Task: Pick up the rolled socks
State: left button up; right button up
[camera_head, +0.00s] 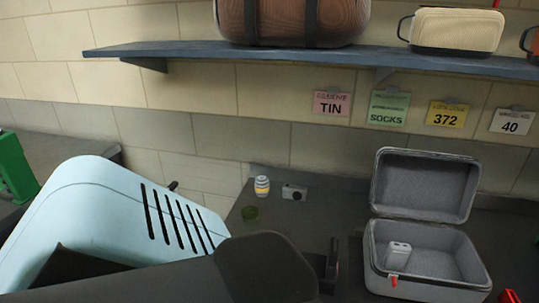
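A small upright roll with white, yellow and blue bands (262,186), which looks like the rolled socks, stands on the dark counter near the back wall. My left arm comes in from the left across the foreground. Its dark gripper (329,266) is near the left side of the open grey case, nearer to me than the roll and apart from it. The finger gap does not show clearly. My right gripper is not in view.
The open grey case (457,292) holds a white item (397,256). A shelf (200,50) with bags runs above, over hanging labels.

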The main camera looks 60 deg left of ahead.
aim_at(262, 183)
jog(key=k+j+z, duration=0.4)
jog(key=k+j, duration=0.8)
jog(key=k+j+z, duration=0.1)
jog(key=k+j, duration=0.5)
jog(key=k, duration=0.2)
